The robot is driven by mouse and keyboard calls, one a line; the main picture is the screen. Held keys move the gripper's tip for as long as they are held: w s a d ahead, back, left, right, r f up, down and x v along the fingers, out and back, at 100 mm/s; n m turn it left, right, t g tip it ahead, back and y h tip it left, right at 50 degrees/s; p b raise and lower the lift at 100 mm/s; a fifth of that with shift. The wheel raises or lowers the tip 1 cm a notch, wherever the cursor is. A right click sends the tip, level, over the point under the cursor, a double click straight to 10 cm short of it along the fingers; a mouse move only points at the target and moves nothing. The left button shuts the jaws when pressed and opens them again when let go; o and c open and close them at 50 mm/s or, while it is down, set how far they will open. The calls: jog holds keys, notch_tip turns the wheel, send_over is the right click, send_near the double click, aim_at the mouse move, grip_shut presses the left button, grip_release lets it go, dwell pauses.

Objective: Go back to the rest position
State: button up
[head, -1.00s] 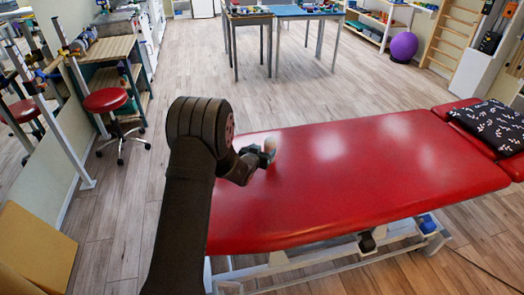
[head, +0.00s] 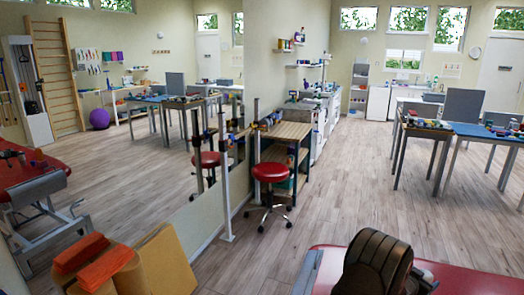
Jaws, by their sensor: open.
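My arm's dark, ribbed joint (head: 376,265) stands at the bottom right of the head view, in front of the red treatment table (head: 335,262). Part of my gripper (head: 427,279) shows just right of that joint, low over the red top. It is open; its fingers are small and mostly hidden, and I see nothing held in it.
A large wall mirror (head: 140,150) at left reflects the room. Orange blocks (head: 103,266) and a tan block (head: 168,262) stand at the lower left. A red stool (head: 270,173) is beside a wooden workbench (head: 288,131). Blue-topped tables (head: 480,131) are at right. The middle floor is clear.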

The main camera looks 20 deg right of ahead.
aim_at(427, 274)
jog(key=x, duration=0.4)
jog(key=shift+d, duration=0.1)
jog(key=shift+d+f, duration=0.25)
jog(key=shift+d, duration=0.1)
jog(key=shift+r, duration=0.1)
jog(key=shift+a, duration=0.15)
